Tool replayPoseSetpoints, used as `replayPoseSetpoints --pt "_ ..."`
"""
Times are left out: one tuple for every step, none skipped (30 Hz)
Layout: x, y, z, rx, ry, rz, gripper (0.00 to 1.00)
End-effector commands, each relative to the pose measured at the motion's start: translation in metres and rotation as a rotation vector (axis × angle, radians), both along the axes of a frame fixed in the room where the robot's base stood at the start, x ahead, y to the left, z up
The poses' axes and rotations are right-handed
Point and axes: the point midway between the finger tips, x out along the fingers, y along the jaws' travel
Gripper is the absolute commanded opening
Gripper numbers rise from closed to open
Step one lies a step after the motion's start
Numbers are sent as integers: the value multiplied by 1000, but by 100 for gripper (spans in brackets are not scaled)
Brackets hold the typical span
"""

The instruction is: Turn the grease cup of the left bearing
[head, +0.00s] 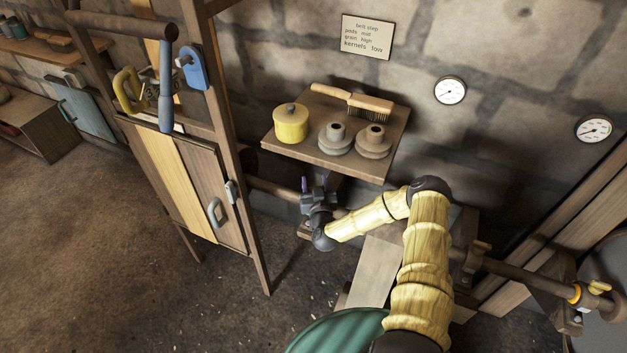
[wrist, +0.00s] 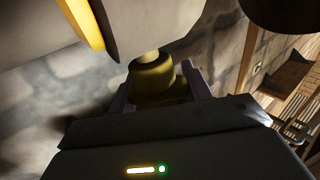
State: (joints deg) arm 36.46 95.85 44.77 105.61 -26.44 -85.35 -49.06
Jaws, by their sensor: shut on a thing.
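In the head view the cup and the left bearing are mostly hidden by my gripper and wrist.
A wooden cabinet (head: 185,180) stands close on the left. Open floor lies front left.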

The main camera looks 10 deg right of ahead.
Motion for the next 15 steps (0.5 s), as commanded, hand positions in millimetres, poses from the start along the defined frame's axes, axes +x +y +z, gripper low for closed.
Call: replayPoseSetpoints --pt "0 -1 1 -1 -1 -13 26" --pt "0 -1 1 -1 -2 -18 26" --pt "0 -1 1 -1 -3 -23 26" --pt "0 -1 1 -1 -3 -26 26" --pt "0 -1 1 -1 -3 -27 26" --pt "0 -1 1 -1 -3 -29 26" --pt "0 -1 0 -1 -3 -29 26" --pt "0 -1 0 -1 -3 -29 26" --pt "0 -1 0 -1 -2 -29 26" --pt "0 -1 0 -1 -2 -28 26" --pt "0 -1 0 -1 -2 -28 26" --pt "0 -1 0 -1 -2 -28 26" --pt "0 -1 0 -1 -2 -28 26" --pt "0 -1 0 -1 -2 -28 26" --pt "0 -1 0 -1 -2 -28 53"
